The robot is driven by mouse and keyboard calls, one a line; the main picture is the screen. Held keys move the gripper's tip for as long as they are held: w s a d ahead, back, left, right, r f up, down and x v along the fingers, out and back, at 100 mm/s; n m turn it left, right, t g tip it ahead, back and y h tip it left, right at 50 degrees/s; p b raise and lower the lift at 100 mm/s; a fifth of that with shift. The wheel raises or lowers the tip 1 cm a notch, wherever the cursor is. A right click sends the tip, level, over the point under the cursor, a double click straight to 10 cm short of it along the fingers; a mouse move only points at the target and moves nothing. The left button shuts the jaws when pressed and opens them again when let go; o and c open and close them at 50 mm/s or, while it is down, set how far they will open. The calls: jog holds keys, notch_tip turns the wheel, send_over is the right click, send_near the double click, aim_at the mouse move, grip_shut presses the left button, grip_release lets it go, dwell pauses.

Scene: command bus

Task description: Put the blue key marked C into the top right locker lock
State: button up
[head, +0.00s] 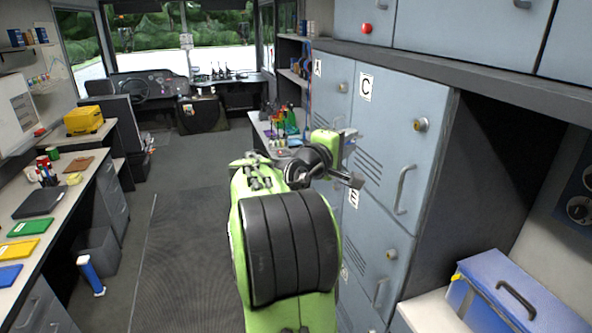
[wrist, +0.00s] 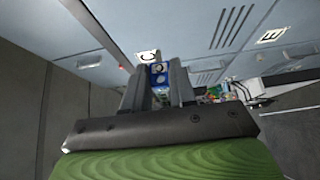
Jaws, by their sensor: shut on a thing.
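The upper right locker door, marked C (head: 390,150), is closed. Its round brass lock (head: 420,125) sits near the door's upper right, above a bar handle. My gripper (head: 349,138) is in front of the lockers, left of that lock in the head view. In the wrist view my gripper (wrist: 160,85) is shut on a blue key (wrist: 159,70) between its fingertips. The C label (wrist: 147,56) appears just beyond the key there. The key looks apart from the lock. I cannot make out the key in the head view, and its tip is hidden.
Lockers A (head: 335,90) and E (head: 375,240) adjoin C. An overhead cabinet (head: 440,30) juts out above. A blue box (head: 510,290) stands at the lower right. A desk (head: 75,190) runs along the left. The aisle floor (head: 180,230) is clear.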

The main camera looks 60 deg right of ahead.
aim_at(414, 125)
jog(key=s+d+r+m+g+p, duration=0.1)
jog(key=s+d+r+p, duration=0.1)
jog(key=s+d, duration=0.4)
jog(key=s, duration=0.3)
jog(key=shift+r+g, duration=0.35)
jog(key=shift+g, duration=0.05)
jog(key=shift+s+d, duration=0.1)
jog(key=shift+s, duration=0.2)
dwell(0.5)
jog(key=shift+s+d+p, duration=0.5)
jog(key=shift+s+d, duration=0.25)
jog(key=shift+d, duration=0.15)
dwell(1.8)
